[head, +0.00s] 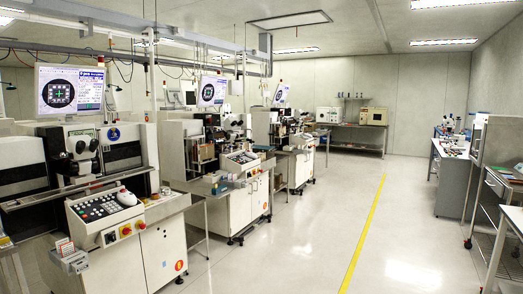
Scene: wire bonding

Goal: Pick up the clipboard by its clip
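I cannot make out a clipboard in the head view. A small grey holder (72,258) with papers or cards hangs at the front of the nearest machine, but it is too small to tell what it holds. Neither of my grippers shows in this view.
Wire bonding machines with monitors (70,92) and control panels (107,211) line the left side. A yellow line (364,232) runs along the clear, shiny floor (290,255). Benches (451,168) and a wheeled rack (490,205) stand on the right. A table (357,126) stands at the back.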

